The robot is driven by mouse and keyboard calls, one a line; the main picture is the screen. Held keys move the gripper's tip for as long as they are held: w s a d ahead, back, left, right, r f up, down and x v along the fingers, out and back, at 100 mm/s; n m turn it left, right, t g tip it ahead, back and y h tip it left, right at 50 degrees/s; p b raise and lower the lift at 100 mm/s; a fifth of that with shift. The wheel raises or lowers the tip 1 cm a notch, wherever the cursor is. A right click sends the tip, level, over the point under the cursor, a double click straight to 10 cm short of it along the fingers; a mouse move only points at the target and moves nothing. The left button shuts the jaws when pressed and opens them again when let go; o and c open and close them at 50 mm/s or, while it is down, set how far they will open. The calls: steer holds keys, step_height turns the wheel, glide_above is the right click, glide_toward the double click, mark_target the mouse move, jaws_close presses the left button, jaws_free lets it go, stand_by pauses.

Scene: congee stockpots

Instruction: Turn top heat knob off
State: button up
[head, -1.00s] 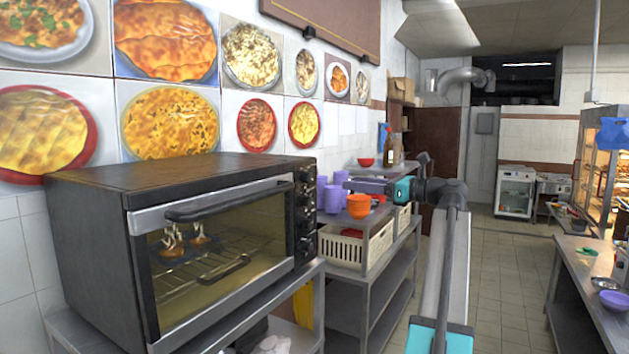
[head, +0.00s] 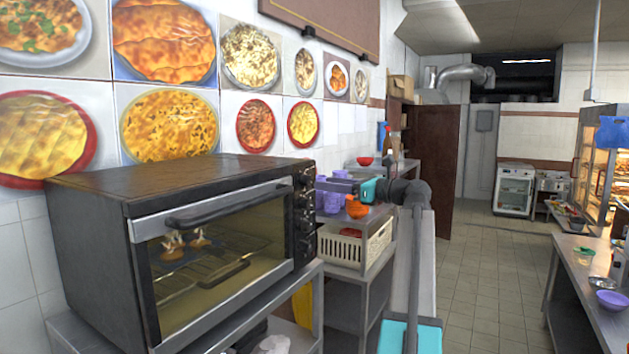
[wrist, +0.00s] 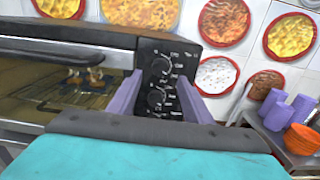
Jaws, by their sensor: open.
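The black toaster oven (head: 90,225) stands on a metal stand at the left, its glass door shut and food lit inside. Its control panel (head: 305,215) on the right of the front carries a column of dark knobs. In the wrist view the upper visible knob (wrist: 161,64) and a lower knob (wrist: 156,97) lie between my fingers. My gripper (wrist: 160,98) has its two purple fingers apart, with nothing between them but the panel behind. In the head view my gripper (head: 325,186) points left at the panel's upper part; I cannot tell if it touches.
A metal shelf right of the oven holds purple cups (head: 332,200), orange bowls (head: 357,207) and a cream basket (head: 352,247). A counter (head: 590,285) stands at the far right. The tiled floor (head: 480,270) between is clear.

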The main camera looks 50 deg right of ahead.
mark_target(309, 181)
steer(key=shift+p+x, duration=0.6)
steer(key=shift+x, duration=2.1)
steer(key=shift+c, duration=0.5)
